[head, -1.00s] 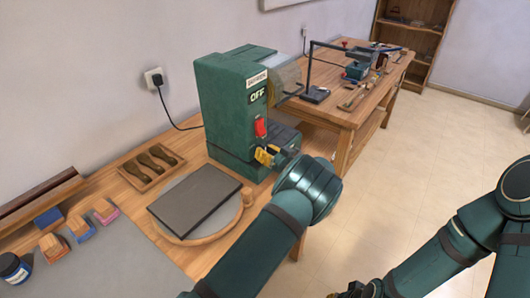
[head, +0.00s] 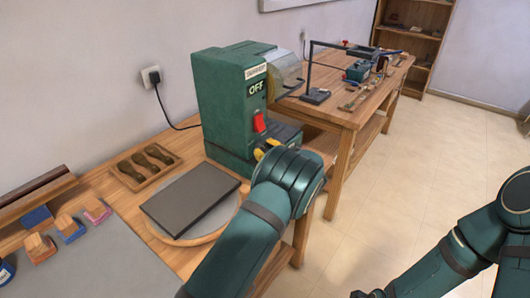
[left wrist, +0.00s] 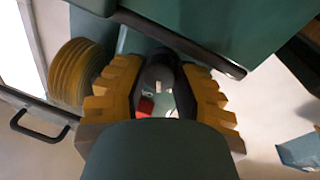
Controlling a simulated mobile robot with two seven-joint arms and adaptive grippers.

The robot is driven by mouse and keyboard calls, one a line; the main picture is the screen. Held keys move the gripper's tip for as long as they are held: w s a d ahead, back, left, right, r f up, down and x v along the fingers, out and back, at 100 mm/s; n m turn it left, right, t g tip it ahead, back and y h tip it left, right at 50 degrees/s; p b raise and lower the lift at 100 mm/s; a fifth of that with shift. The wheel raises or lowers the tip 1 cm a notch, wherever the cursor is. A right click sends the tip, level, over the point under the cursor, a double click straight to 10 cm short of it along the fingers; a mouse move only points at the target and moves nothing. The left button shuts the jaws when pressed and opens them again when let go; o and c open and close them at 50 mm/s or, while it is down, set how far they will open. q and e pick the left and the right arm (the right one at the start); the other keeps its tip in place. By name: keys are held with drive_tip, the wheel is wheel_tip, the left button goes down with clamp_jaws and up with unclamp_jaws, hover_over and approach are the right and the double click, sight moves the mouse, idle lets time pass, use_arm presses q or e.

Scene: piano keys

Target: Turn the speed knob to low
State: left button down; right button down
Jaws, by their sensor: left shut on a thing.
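The green machine (head: 228,100) stands on the wooden bench with an "OFF" sign and a red switch (head: 259,122) on its front. My left gripper (head: 266,149) is at the machine's front, below the red switch, its yellow fingers mostly hidden behind my wrist. In the left wrist view the yellow fingers (left wrist: 160,88) are closed around a dark round knob (left wrist: 158,70), seen nearly end-on. The knob's markings and setting cannot be read. Only a dark sliver of my right gripper (head: 374,294) shows at the bottom edge.
A dark flat slab (head: 190,199) lies on a round board before the machine. A wooden tray (head: 146,165) and several small coloured blocks lie to the left. A second bench (head: 345,112) with tools stands behind right. The floor at right is clear.

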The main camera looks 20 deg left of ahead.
use_arm(q)
drive_tip(key=shift+a+n, duration=0.1)
drive_tip(key=shift+n, duration=0.2)
drive_tip(key=c, duration=0.6)
unclamp_jaws()
drive_tip(key=v, duration=1.2)
drive_tip(key=shift+f, duration=0.1)
